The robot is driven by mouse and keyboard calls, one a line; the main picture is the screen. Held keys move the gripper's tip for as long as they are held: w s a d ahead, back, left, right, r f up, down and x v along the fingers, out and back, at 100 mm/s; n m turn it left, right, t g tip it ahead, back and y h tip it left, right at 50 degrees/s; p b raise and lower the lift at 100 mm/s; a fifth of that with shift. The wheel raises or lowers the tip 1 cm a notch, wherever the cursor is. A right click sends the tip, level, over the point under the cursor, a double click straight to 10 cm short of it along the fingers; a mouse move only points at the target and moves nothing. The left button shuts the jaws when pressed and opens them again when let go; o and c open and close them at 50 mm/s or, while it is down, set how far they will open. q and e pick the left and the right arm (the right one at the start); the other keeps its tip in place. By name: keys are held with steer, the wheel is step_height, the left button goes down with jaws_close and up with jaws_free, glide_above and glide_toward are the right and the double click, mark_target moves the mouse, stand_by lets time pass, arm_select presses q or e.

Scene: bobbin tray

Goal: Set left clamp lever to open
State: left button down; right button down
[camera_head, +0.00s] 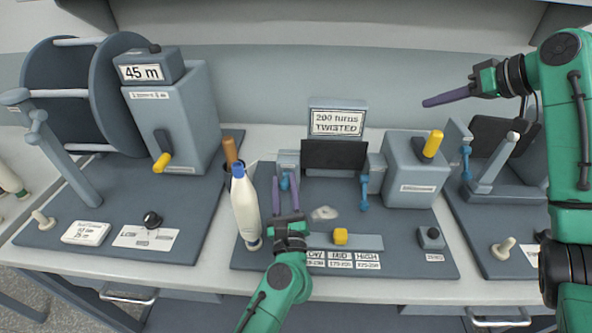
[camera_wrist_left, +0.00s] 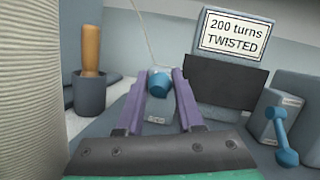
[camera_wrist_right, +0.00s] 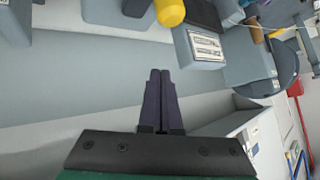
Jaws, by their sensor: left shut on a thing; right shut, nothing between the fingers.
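The left clamp lever (camera_head: 285,181) is blue and sits on a grey clamp block left of the dark panel. My left gripper (camera_head: 285,196) reaches it from the front, with its purple fingers on either side of the lever. In the left wrist view the lever's round blue end (camera_wrist_left: 160,84) is between the fingertips, and the gripper is shut on it. The rest of the lever is mostly hidden. The right clamp lever (camera_head: 364,192) is blue and hangs down on the other block. My right gripper (camera_head: 428,103) is shut and empty, raised over the back right.
A white bottle-shaped cone (camera_head: 245,210) stands close left of my left gripper, by a cup with a wooden-handled tool (camera_head: 230,150). A sign (camera_head: 337,121) reads "200 turns TWISTED". A yellow-handled box (camera_head: 415,175) stands right.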

steer(key=s+a+f+n+g+y, duration=0.1)
steer(key=s+a+n+g, duration=0.2)
steer(key=a, duration=0.4)
steer(key=s+a+f+n+g+y, duration=0.2)
steer(key=a+n+g, duration=0.1)
steer(key=a+n, duration=0.3)
steer(key=s+a+f+n+g+y, duration=0.1)
steer(key=s+a+n+g, duration=0.15)
steer(key=a, duration=0.45)
steer(key=a+f+n, duration=0.1)
steer(key=a+f, duration=0.8)
steer(key=f, duration=0.1)
steer(key=shift+s, duration=0.4)
